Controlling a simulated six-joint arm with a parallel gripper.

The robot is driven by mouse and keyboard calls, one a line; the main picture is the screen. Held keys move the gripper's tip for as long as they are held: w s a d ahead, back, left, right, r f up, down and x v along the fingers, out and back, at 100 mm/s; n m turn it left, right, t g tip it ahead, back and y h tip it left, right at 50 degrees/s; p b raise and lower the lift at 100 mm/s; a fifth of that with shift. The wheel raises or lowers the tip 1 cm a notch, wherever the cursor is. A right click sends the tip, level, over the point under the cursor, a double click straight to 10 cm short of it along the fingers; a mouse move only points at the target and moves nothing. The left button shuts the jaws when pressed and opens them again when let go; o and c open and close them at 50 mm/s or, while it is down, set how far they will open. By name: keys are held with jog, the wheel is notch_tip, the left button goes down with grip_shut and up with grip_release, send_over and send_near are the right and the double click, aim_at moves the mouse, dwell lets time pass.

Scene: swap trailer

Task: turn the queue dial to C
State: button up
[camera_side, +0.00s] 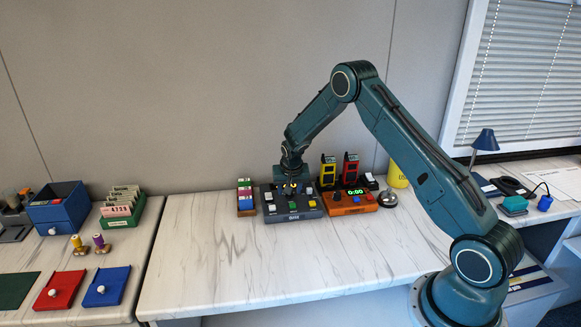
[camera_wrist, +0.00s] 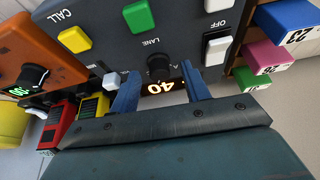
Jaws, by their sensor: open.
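A dark grey console (camera_side: 292,214) stands on the marble-topped counter, with coloured buttons on its face. In the wrist view a small black knob (camera_wrist: 158,66), printed LANE beside it, sits on this console next to a lit amber display (camera_wrist: 160,88). I cannot read any letter C or which way the knob points. My gripper (camera_side: 291,188) is over the console, pointing down. In the wrist view its two blue fingers are open, one on each side of the knob; whether they touch it I cannot tell.
A yellow button (camera_wrist: 75,39), green button (camera_wrist: 138,16) and white switches (camera_wrist: 217,50) are close around the knob. An orange timer box (camera_side: 350,204) stands right of the console, with radios (camera_side: 350,169) behind. A block rack (camera_side: 246,206) is at left. The front counter is clear.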

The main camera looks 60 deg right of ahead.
jog(key=v, duration=1.3)
jog(key=shift+a+r, duration=0.2)
jog(key=shift+r, duration=0.1)
jog(key=shift+s+r, duration=0.1)
jog(key=shift+s, duration=0.05)
jog(key=s+a+r+n+t+y, duration=0.1)
jog(key=s+a+r+n, duration=0.1)
jog(key=s+a+r, duration=0.5)
jog(key=s+a+r+n+t, duration=0.1)
jog(key=s+a+r+n, duration=0.2)
jog(key=s+a+r, duration=0.55)
jog(key=s+a+r+n+y, duration=0.1)
jog(key=s+a+n, duration=0.1)
jog(key=s, duration=0.6)
jog(key=s+a+r+n+y, duration=0.1)
jog(key=s+a+n, duration=0.1)
jog(key=s, duration=0.7)
jog(key=shift+s+a+r+n+t, duration=0.2)
jog(key=shift+s+a+n+t, duration=0.05)
jog(key=shift+a+n+t, duration=0.1)
